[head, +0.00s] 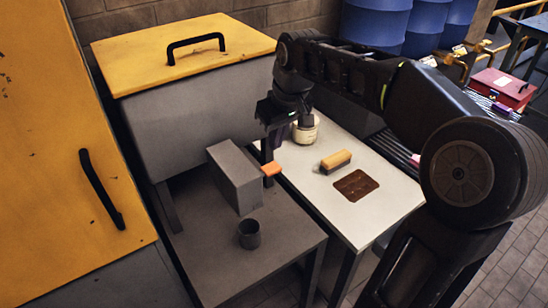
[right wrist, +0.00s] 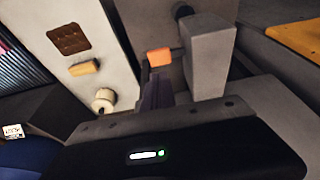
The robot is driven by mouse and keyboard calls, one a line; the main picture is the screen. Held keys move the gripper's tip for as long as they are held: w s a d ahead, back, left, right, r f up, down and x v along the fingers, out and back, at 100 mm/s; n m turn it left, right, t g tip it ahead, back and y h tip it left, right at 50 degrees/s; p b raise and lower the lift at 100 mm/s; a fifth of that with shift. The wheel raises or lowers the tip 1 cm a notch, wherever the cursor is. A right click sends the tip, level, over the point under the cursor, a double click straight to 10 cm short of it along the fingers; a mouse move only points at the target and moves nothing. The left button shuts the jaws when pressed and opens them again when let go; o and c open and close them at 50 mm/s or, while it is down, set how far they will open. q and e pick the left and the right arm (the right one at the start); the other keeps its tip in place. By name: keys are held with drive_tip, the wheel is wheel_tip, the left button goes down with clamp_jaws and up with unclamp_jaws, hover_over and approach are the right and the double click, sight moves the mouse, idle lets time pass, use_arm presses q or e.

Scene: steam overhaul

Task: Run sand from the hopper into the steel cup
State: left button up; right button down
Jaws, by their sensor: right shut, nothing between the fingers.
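The hopper (head: 195,110) is a grey box under a yellow lid, at the left in the head view. A grey block-shaped spout (head: 235,178) juts from its front; it also shows in the right wrist view (right wrist: 210,55). An orange tab (head: 271,169) sticks out at the spout's side, also seen in the right wrist view (right wrist: 158,57). The dark steel cup (head: 249,235) stands upright on the grey stand, below the spout's front end; its inside is dark. My right gripper (head: 268,152) is shut and empty, close to the orange tab; contact cannot be told. My left gripper is out of view.
A white-topped bench (head: 385,215) right of the stand (head: 215,265) holds a cream jar (head: 305,130), a yellow-topped brush or block (head: 336,161) and a brown slab (head: 356,185). Blue drums (head: 375,22) and a red box (head: 503,88) stand behind. A yellow cabinet (head: 60,170) borders the left.

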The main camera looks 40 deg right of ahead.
sight(272, 167)
drive_tip(key=x, duration=0.4)
drive_tip(key=s+p+x, duration=0.1)
drive_tip(key=x, duration=0.2)
drive_tip(key=shift+f, duration=0.15)
drive_tip(key=shift+s, duration=0.1)
